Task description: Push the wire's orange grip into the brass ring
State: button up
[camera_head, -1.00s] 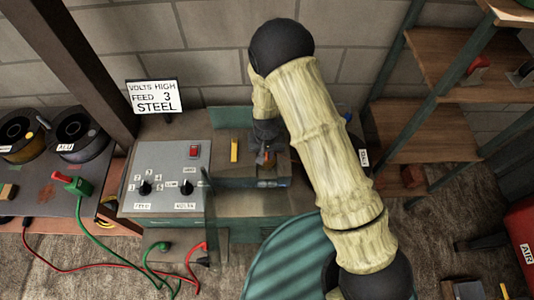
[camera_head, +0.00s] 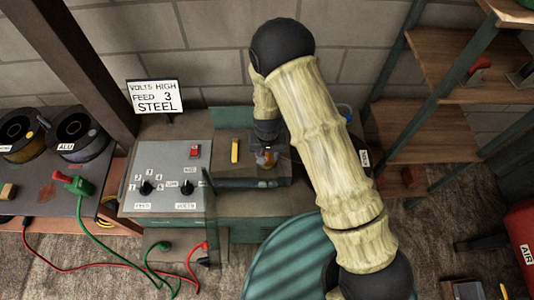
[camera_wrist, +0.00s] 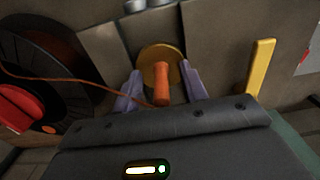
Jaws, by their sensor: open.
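In the wrist view, the orange grip (camera_wrist: 162,88) stands at the brass ring (camera_wrist: 160,52), its upper end overlapping the ring's face. I cannot tell how deep it sits in the ring. The thin orange wire (camera_wrist: 85,82) runs from the grip leftward to a dark spool (camera_wrist: 45,62). My gripper (camera_wrist: 161,85) is open, with one pale purple finger on each side of the grip. In the head view, my gripper (camera_head: 266,158) is small and partly hidden by my arm, over the machine's open bay.
A yellow lever (camera_wrist: 262,66) stands right of the ring, and it also shows in the head view (camera_head: 235,151). The grey control panel (camera_head: 166,177) is left of the bay. A red knob (camera_wrist: 20,112) sits by the spool. A shelf (camera_head: 430,130) stands at the right.

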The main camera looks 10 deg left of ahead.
notch_tip(320, 180, up, 7)
jog(key=p, duration=0.5)
jog(key=shift+d+r, duration=0.1)
jog(key=shift+r, duration=0.05)
jog(key=shift+s+r, duration=0.1)
jog(key=shift+r, duration=0.2)
jog(key=shift+d+r, duration=0.1)
jog(key=shift+r, duration=0.2)
jog(key=s+d+r+m+t+b, duration=0.15)
jog(key=d+r+b, duration=0.25)
jog(key=d+r, duration=1.25)
jog(key=s+d+r+t+b, duration=0.1)
jog(key=s+d, duration=0.4)
jog(key=d, duration=0.3)
jog(key=shift+s+r+m+b, duration=0.25)
jog(key=shift+r+m+b, duration=0.1)
jog(key=shift+m, duration=0.1)
